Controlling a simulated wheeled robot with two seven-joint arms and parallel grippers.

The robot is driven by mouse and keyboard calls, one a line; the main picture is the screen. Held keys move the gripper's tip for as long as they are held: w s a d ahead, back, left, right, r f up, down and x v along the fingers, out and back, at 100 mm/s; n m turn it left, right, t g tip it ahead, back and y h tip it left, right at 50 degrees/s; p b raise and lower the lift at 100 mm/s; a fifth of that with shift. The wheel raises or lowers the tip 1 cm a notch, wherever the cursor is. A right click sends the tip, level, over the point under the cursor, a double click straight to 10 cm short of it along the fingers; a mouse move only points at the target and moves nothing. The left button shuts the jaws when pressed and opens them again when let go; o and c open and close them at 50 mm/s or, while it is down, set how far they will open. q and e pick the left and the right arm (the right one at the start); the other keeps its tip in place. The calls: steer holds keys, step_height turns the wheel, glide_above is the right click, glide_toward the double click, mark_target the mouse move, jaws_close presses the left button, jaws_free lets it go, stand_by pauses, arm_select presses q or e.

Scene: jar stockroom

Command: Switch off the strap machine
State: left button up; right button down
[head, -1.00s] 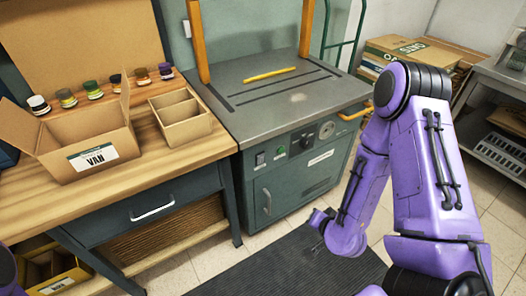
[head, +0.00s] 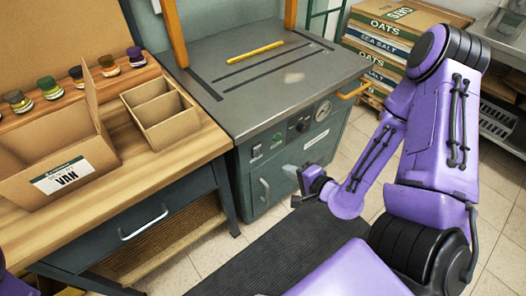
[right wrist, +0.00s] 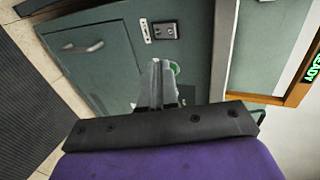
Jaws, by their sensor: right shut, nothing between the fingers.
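The strap machine (head: 262,98) is a grey-green cabinet with a metal top and an orange arch. Its front panel carries a dark switch (head: 256,152), a green button (head: 277,142), a black knob (head: 303,125) and a round gauge (head: 322,110). My right gripper (head: 290,171) is shut and empty in front of the panel, below the button. In the right wrist view, the fingertips (right wrist: 161,63) partly cover the green button (right wrist: 175,68); the dark switch (right wrist: 163,30) is clear of them. I cannot tell whether they touch the panel. My left gripper is out of view.
A lit READY sign (right wrist: 313,68) shows in the right wrist view. A wooden bench (head: 190,160) with a VAN box (head: 62,178), a divided carton (head: 165,120) and several jars stands left. A yellow strip (head: 255,50) lies on the machine. Stacked cartons (head: 385,45) stand behind right.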

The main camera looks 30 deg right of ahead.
steer(key=b, duration=0.7)
glide_toward(257, 149)
step_height(257, 149, down, 2)
steer(key=s, duration=0.2)
steer(key=w, duration=0.4)
steer(key=w+p, duration=0.1)
steer(key=w, duration=0.2)
steer(key=shift+a+f, duration=0.1)
steer(key=shift+f, duration=0.3)
steer(key=shift+w, duration=0.45)
